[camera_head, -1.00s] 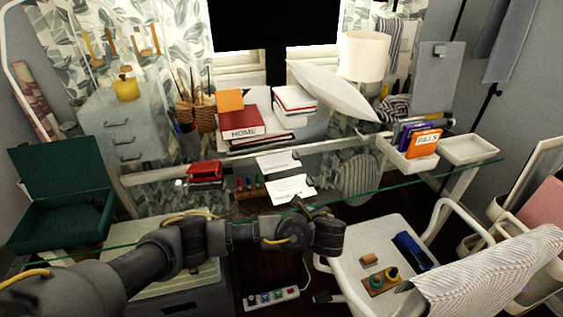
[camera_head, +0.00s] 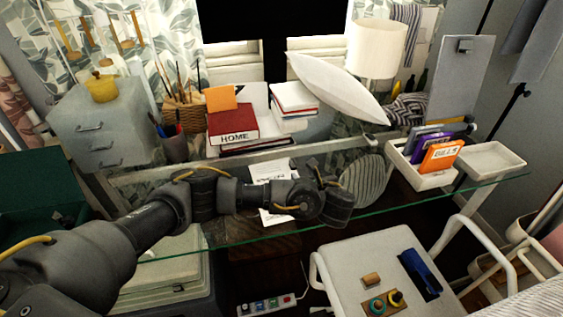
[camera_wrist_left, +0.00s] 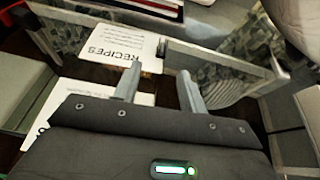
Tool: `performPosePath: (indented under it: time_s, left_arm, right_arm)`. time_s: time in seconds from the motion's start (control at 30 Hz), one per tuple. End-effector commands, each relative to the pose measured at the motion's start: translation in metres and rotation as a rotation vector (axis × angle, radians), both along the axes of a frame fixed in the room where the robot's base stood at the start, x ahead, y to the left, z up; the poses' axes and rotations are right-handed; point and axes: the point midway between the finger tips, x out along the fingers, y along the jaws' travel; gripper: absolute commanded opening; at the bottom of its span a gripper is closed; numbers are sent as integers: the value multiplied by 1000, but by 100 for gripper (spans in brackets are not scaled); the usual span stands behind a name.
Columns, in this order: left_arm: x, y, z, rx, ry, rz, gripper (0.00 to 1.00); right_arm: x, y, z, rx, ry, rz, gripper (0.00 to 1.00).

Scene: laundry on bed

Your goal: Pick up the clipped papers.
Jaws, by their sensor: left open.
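Two white printed paper stacks lie on the glass desk. The farther papers (camera_head: 268,168) show above my left arm in the head view. In the left wrist view they read "RECIPES" (camera_wrist_left: 118,48), with a dark clip (camera_wrist_left: 161,48) at their right edge. The nearer papers (camera_head: 276,217) are mostly hidden behind my arm. They also show in the left wrist view (camera_wrist_left: 88,91), partly covered by my gripper body. My left gripper (camera_wrist_left: 160,87) is open and empty, its two fingers pointing toward the desk just short of the RECIPES papers. Its fingertips are hard to make out in the head view.
Stacked books (camera_head: 232,124) stand behind the papers. A white pillow (camera_head: 338,88) leans at the back right. Trays with folders (camera_head: 420,177) are at the right. The glass desk's front edge runs below my arm.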

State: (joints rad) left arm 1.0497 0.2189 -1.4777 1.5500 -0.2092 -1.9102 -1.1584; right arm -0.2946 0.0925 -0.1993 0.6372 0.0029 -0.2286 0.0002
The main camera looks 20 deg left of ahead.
Motion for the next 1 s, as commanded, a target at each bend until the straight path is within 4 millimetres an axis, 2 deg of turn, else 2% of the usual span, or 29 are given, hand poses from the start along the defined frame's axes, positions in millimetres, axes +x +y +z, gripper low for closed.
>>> performPosePath:
  time_s: [0.17,0.43,0.6,0.8,1.0]
  left_arm:
    - [2,2,0,7,0,0,42]
    - [31,22,-14,7,-1,2,42]
    - [42,30,-20,5,0,-1,42]
    - [46,32,-22,5,0,1,42]
    - [69,44,-32,7,0,2,42]
  right_arm:
    - [0,0,0,0,-1,0,34]
    - [-20,-1,1,-2,27,0,34]
    - [-16,-1,2,-1,21,1,34]
    - [-7,0,3,0,9,1,34]
    - [-7,3,9,4,9,0,34]
